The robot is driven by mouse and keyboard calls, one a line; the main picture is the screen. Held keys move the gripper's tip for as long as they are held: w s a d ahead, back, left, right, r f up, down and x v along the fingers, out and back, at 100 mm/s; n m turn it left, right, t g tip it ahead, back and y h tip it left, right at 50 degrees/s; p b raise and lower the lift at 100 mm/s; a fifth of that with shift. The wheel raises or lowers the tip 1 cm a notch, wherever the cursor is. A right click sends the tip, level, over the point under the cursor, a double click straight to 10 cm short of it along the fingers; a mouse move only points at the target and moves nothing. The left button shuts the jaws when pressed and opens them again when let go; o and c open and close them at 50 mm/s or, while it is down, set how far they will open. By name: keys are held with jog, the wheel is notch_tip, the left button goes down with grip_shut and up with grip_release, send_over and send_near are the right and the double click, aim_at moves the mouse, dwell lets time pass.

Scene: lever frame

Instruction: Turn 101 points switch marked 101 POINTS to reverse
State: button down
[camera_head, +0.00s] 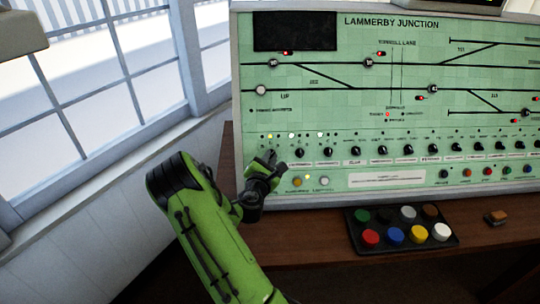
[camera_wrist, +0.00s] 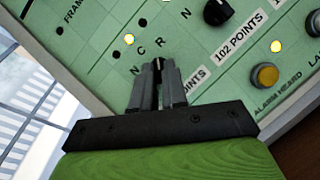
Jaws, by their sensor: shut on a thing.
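The 101 points switch (camera_wrist: 157,63) is mostly hidden between the two fingers of my gripper (camera_wrist: 157,78) in the wrist view. My gripper is shut on its dark knob, just below the letters N, C and R. Its label is partly covered, with only the end of "POINTS" showing, left of "102 POINTS". Which way the knob points is hidden. Of the small lamps above the letters, the middle one (camera_wrist: 129,39) is lit. In the head view my gripper (camera_head: 268,160) is at the left end of the knob row.
The green Lammerby Junction panel (camera_head: 400,120) has more black knobs close to the right, such as the 102 points knob (camera_wrist: 217,11). A yellow button (camera_wrist: 265,75) lies below it. A black tray (camera_head: 362,247) of coloured caps sits on the desk. A window (camera_head: 110,70) is at left.

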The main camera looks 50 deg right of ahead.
jog(key=shift+w+m+g+p, duration=0.1)
jog(key=shift+m+g+p, duration=0.35)
jog(key=shift+m, duration=0.45)
jog(key=shift+g, duration=0.25)
jog(key=c, duration=1.2)
grip_release()
jog(key=shift+o, duration=0.2)
